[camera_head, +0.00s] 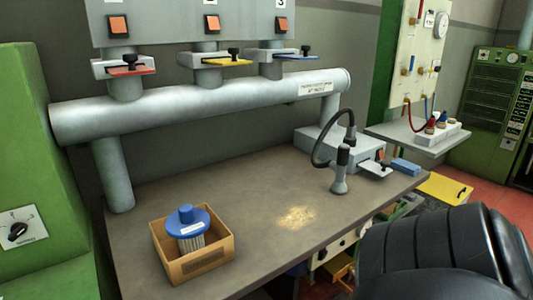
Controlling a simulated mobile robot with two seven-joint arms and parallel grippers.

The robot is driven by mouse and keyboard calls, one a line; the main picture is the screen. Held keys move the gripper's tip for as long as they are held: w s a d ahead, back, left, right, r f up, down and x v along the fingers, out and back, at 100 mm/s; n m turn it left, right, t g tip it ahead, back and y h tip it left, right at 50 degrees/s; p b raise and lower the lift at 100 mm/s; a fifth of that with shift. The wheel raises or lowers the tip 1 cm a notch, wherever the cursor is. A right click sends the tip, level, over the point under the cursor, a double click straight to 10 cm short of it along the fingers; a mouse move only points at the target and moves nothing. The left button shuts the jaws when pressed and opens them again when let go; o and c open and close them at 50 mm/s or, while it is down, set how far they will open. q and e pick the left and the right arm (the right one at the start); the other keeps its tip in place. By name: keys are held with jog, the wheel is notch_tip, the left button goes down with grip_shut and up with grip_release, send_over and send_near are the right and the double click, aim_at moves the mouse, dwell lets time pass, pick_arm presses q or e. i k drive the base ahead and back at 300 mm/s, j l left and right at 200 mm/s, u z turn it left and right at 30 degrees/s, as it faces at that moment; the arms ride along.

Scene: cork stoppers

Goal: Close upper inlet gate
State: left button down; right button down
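Three slide gates sit on short grey stubs above a thick horizontal grey pipe (190,108). The left gate has a red plate (131,71), the middle a yellow plate (228,62), the right a blue plate (296,57). Numbers above the gates are mostly cut off; the right one reads 3. A further gate with a pale plate (376,170) sticks out of a grey box on the bench. I cannot tell which one is the upper inlet gate. Neither gripper shows.
The bench (255,185) holds a cardboard box (188,265) with a blue-capped filter (188,222), a hose nozzle (340,172), a dust pile (297,217) and a blue block (405,167). A black ribbed part, probably mine, blocks the lower right.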

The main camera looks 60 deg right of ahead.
aim_at(381, 169)
jog(key=z, duration=2.4)
